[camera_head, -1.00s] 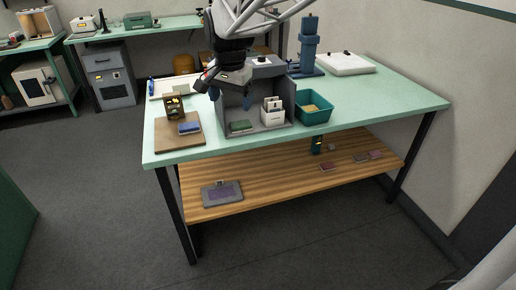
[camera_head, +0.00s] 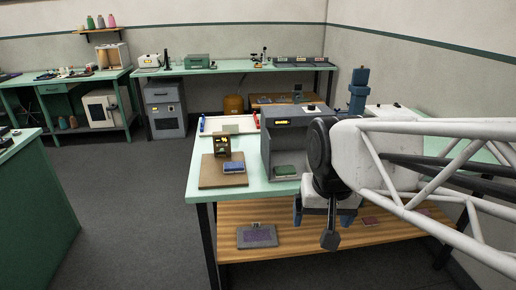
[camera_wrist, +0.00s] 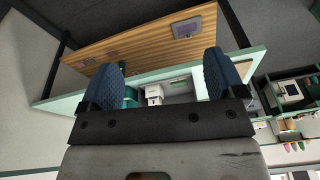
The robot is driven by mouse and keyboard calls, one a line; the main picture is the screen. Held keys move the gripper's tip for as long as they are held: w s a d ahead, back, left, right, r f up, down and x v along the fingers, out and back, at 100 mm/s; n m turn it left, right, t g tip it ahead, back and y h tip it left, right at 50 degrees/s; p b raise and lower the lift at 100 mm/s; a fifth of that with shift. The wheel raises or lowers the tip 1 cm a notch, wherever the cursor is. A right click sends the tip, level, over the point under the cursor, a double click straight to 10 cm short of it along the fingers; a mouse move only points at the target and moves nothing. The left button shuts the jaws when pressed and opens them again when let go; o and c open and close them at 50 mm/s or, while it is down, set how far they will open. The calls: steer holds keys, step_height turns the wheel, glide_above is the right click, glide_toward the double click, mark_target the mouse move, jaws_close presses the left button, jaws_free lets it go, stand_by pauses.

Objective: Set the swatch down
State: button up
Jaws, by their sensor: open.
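My gripper (camera_head: 323,214) is open and empty in front of the bench, above the lower wooden shelf. In the wrist view, its two blue ridged fingers (camera_wrist: 163,76) stand wide apart with nothing held between them. A blue swatch-like block (camera_head: 234,167) lies on a brown board (camera_head: 210,181) on the bench top. A green one (camera_head: 285,171) lies on the floor of the grey open-fronted box (camera_head: 283,140). A dark frame with a purple patch (camera_head: 257,236) lies on the lower shelf. I cannot tell which is the task's swatch.
A small wooden stand (camera_head: 222,146) is behind the blue block. A white tray (camera_head: 230,122) lies at the back. A blue column (camera_head: 358,90) stands behind the box. My arm hides the bench's right part; the wrist view shows a white holder (camera_wrist: 154,93) and a teal bin (camera_wrist: 131,96).

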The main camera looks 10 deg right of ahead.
steer(key=shift+n, duration=0.8)
steer(key=s, duration=0.1)
steer(key=s+f, duration=0.1)
steer(key=s, duration=0.1)
steer(key=s+f, duration=0.1)
steer(key=s, duration=0.1)
steer(key=shift+s+d+f, duration=0.2)
steer(key=shift+d, duration=0.05)
